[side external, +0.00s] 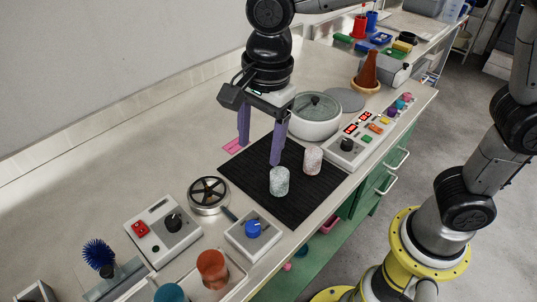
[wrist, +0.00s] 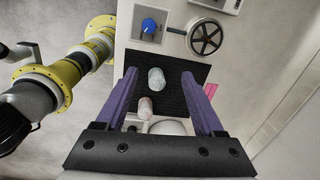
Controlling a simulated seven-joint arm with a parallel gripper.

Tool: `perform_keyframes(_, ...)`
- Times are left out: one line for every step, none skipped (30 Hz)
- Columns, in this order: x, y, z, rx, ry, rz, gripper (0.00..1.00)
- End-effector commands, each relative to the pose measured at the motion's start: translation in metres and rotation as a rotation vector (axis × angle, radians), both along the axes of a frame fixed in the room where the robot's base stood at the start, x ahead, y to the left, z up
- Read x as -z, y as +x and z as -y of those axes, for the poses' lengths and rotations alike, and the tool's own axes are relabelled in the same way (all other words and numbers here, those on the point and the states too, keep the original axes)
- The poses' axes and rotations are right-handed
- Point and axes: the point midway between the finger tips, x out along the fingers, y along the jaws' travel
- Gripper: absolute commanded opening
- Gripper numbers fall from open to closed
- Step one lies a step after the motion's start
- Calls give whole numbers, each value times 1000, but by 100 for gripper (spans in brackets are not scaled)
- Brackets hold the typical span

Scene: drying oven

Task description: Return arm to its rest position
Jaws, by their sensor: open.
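My gripper (side external: 261,145) is open, with its two purple fingers pointing down over the black mat (side external: 241,183). It holds nothing. In the wrist view the gripper (wrist: 167,88) shows both fingers spread wide. A pale greenish speckled cylinder (side external: 279,181) stands on the mat, apart from the fingertips; it also shows in the wrist view (wrist: 156,78). A pinkish speckled cylinder (side external: 312,160) stands on the mat to its right and shows in the wrist view (wrist: 145,107) as well.
A round white pot with a glass lid (side external: 315,117) stands just behind the gripper. A control panel (side external: 352,147), a blue-knob box (side external: 253,232) and a spoked round device (side external: 209,193) surround the mat. The counter at left (side external: 130,165) is clear.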

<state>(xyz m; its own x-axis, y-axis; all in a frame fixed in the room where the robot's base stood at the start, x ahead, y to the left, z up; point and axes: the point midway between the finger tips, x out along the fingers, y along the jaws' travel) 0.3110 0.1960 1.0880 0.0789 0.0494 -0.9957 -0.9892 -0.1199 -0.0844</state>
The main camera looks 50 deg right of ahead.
Motion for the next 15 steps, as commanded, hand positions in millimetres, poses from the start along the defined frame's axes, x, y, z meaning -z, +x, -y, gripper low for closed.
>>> perform_keyframes(-18, -2, 28, 59, 23, 41, 70)
perform_keyframes(-26, -5, 43, 77, 32, 63, 70)
perform_keyframes(-36, -11, 63, 79, 41, 96, 70)
perform_keyframes(-41, -17, 77, 70, 43, 120, 70)
perform_keyframes(-46, -23, 91, 52, 41, 145, 70)
perform_keyframes(-51, -33, 108, 15, 35, 181, 70)
perform_keyframes(-54, -41, 120, -19, 27, 207, 70)
perform_keyframes(-55, -49, 130, -59, 15, 231, 70)
perform_keyframes(-56, -59, 142, -114, -3, 261, 70)
perform_keyframes(-56, -67, 150, -158, -19, 284, 70)
perform_keyframes(-55, -74, 157, -204, -37, 301, 70)
perform_keyframes(-54, -84, 165, -266, -62, 324, 70)
perform_keyframes(-52, -91, 170, -314, -82, 340, 70)
perform_keyframes(-50, -97, 175, -363, -102, 353, 70)
perform_keyframes(-47, -105, 180, -431, -133, 369, 70)
